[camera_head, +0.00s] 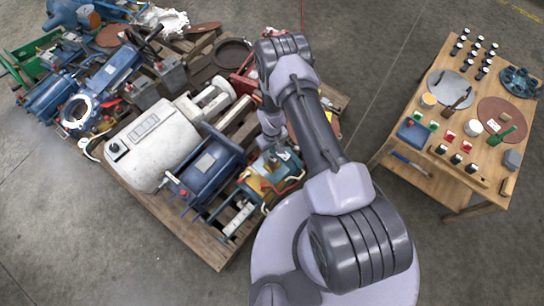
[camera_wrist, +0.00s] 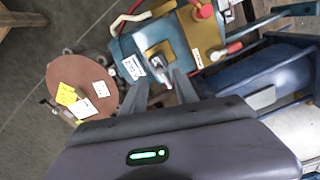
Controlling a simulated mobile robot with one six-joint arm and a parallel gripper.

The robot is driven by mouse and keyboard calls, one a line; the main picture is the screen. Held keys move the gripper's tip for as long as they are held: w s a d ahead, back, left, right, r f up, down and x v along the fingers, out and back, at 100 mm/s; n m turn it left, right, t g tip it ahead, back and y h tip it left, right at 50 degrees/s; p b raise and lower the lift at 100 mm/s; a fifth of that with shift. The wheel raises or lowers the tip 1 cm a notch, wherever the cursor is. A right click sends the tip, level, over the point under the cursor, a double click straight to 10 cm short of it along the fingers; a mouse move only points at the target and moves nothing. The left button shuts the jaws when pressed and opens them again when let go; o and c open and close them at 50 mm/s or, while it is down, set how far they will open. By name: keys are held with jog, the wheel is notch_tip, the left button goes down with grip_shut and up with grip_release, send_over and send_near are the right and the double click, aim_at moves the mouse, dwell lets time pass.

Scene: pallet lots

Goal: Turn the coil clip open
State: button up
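A teal unit with a tan-yellow plate (camera_wrist: 205,40) lies ahead of my gripper in the wrist view. It carries a white label, red caps and cables. A small grey and dark metal piece (camera_wrist: 157,57), which looks like the coil clip, sits on its near face. My gripper (camera_wrist: 160,82) has its two dark fingers spread, pointing at this piece; whether they touch it I cannot tell. In the head view the teal and yellow unit (camera_head: 272,172) lies at the pallet's near right edge, partly behind my arm. My fingers are hidden there.
A blue motor (camera_head: 207,168) and a white cylindrical machine (camera_head: 150,140) lie close to the unit on the wooden pallet (camera_head: 212,248). A brown disc with tags (camera_wrist: 82,82) shows at left in the wrist view. A wooden table (camera_head: 440,185) with small parts stands at right.

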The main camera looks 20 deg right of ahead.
aim_at(272, 156)
notch_tip(272, 156, down, 5)
jog(key=shift+r+b, duration=0.15)
jog(key=shift+b, duration=0.55)
grip_shut()
jog(key=w+a+m, duration=0.1)
jog(key=a+m, duration=0.5)
jog(key=m, duration=1.1)
jog(key=shift+w+m, duration=0.25)
jog(key=shift+m, duration=0.15)
jog(key=shift+a, duration=0.15)
